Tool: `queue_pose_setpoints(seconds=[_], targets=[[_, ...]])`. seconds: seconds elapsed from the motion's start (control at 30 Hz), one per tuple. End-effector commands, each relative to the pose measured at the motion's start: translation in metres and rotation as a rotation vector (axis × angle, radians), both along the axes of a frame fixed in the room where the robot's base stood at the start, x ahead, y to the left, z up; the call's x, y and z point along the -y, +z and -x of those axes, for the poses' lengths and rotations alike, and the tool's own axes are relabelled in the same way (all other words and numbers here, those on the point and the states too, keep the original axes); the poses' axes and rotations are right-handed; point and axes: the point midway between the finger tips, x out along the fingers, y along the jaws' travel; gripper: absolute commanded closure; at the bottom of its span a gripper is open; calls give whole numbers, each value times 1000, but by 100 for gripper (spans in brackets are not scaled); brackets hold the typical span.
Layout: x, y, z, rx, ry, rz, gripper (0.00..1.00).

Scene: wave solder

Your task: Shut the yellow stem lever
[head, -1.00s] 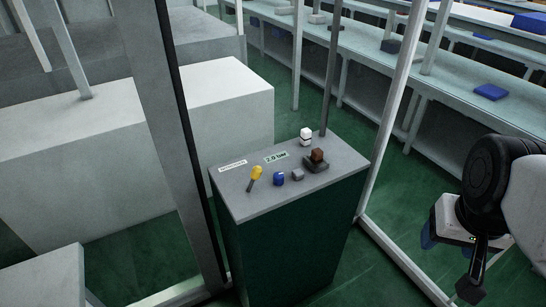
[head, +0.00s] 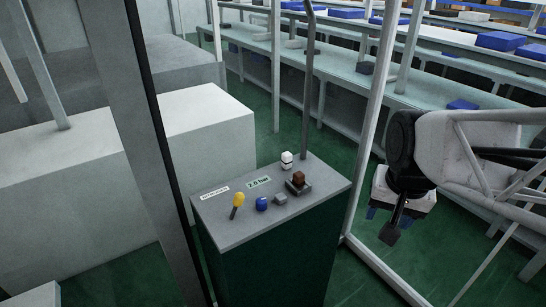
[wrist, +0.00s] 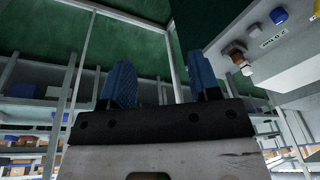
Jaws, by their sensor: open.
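The yellow stem lever (head: 238,201) stands tilted on the grey top of the dark green cabinet (head: 262,236) in the head view, its yellow knob up and its dark stem below. In the wrist view a bit of yellow (wrist: 307,13) shows at the top right edge, largely cut off. My gripper (wrist: 162,84) is open and empty, its two blue fingers apart. In the head view my gripper (head: 385,214) hangs to the right of the cabinet, well apart from the lever.
Beside the lever sit a blue knob (head: 262,204), a small grey block (head: 281,199), a brown knob on a dark base (head: 298,180) and a white knob (head: 287,160). A pale post (head: 366,150) stands between my arm and the cabinet. Shelving (head: 340,70) runs behind.

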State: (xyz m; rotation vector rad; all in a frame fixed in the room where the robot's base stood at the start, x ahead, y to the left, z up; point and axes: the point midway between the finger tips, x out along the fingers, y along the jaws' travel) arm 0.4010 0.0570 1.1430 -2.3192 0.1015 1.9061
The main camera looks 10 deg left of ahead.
Motion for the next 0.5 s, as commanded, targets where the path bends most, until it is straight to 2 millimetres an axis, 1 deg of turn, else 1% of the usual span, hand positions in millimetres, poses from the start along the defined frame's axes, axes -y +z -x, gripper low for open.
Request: queue_pose_setpoints(seconds=[0.03,0.1,0.37,0.5], targets=[[-9,-1,-10,-8,-8,-6,44],[-22,-3,-22,-15,-27,-16,44],[-74,-12,-65,-42,-97,-46,44],[-105,-20,-87,-58,-135,-61,44]])
